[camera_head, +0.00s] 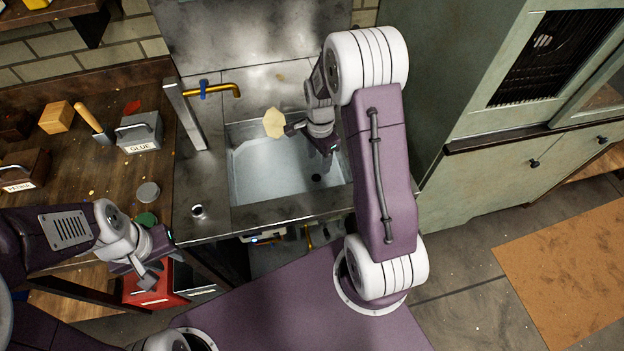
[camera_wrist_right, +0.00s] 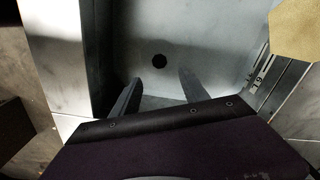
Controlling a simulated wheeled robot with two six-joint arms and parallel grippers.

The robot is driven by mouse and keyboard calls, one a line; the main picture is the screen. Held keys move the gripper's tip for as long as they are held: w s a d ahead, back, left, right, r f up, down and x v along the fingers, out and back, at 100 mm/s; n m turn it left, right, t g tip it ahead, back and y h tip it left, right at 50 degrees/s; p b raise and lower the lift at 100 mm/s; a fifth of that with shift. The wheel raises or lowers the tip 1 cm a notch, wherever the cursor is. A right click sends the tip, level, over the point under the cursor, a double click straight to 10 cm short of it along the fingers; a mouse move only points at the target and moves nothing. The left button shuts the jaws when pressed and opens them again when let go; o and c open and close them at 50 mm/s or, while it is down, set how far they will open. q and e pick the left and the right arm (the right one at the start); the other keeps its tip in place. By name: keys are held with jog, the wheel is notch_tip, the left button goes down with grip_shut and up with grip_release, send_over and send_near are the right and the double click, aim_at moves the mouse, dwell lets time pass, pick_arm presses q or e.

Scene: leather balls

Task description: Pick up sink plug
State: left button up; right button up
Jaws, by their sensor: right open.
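A small dark round spot (camera_head: 316,177) is on the sink floor near its front right. It also shows in the right wrist view (camera_wrist_right: 159,61), just beyond my fingertips. I cannot tell whether it is the sink plug or an open drain hole. My right gripper (camera_head: 312,142) is over the sink (camera_head: 262,187), open and empty. Its two fingers (camera_wrist_right: 158,88) stand apart in the wrist view. A small round metal piece (camera_head: 198,211) is on the counter left of the sink; I cannot tell what it is. My left gripper (camera_head: 150,270) is at the lower left, away from the sink.
A pale yellow piece (camera_head: 275,123) shows close beside my right gripper. A brass tap (camera_head: 222,90) stands behind the sink. The wooden worktop (camera_head: 85,190) at left holds a glue box (camera_head: 138,131) and a grey disc (camera_head: 148,192). A green cabinet (camera_head: 470,175) stands at right.

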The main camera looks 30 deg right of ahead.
aim_at(317, 176)
notch_tip(317, 176, down, 4)
jog(key=shift+w+r, duration=0.1)
jog(key=shift+w, duration=0.05)
notch_tip(317, 176, down, 5)
jog(key=shift+a+f, duration=0.1)
grip_shut()
notch_tip(317, 176, up, 10)
dwell(0.5)
